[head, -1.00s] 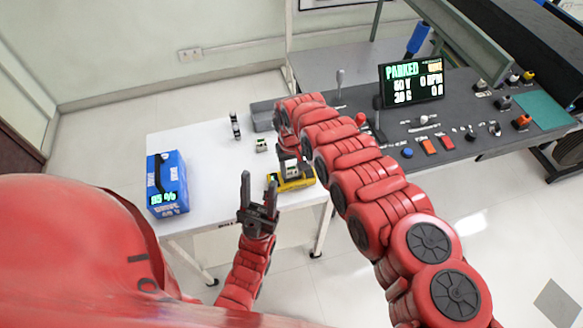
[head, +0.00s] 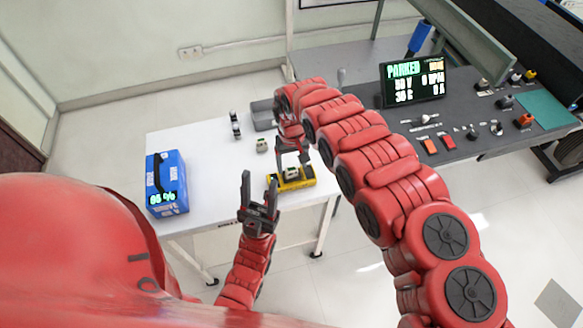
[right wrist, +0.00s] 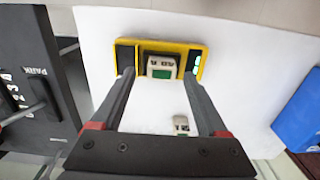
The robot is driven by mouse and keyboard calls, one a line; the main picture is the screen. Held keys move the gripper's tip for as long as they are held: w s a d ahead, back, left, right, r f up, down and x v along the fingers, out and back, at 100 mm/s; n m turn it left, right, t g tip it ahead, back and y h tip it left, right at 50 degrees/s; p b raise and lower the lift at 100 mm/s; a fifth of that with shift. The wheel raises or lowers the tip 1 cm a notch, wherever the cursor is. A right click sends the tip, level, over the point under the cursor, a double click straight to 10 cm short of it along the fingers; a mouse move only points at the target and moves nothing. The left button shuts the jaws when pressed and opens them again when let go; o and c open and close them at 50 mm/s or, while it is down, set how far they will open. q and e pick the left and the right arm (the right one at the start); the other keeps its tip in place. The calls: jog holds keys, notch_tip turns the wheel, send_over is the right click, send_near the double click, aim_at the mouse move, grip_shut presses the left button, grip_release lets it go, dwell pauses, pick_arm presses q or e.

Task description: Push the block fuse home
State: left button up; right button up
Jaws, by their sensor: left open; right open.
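The yellow holder (head: 308,181) sits near the front right corner of the white table. A pale block fuse with a green face (head: 291,173) stands in its middle; the right wrist view shows the fuse (right wrist: 161,67) in the yellow holder (right wrist: 192,47). I cannot tell how deep it is seated. My right gripper (head: 291,160) is open and empty above the holder, its fingertips (right wrist: 158,82) apart on either side of the fuse.
A second pale block (head: 262,145) lies behind the holder, also seen in the right wrist view (right wrist: 181,125). A blue battery box (head: 167,185) stands at the table's left. The console (head: 460,140) stands at right.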

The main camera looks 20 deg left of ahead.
aim_at(292, 167)
notch_tip(292, 167, up, 9)
jog(key=b, duration=0.1)
jog(key=shift+r, duration=0.15)
jog(key=shift+a, duration=0.1)
dwell(0.4)
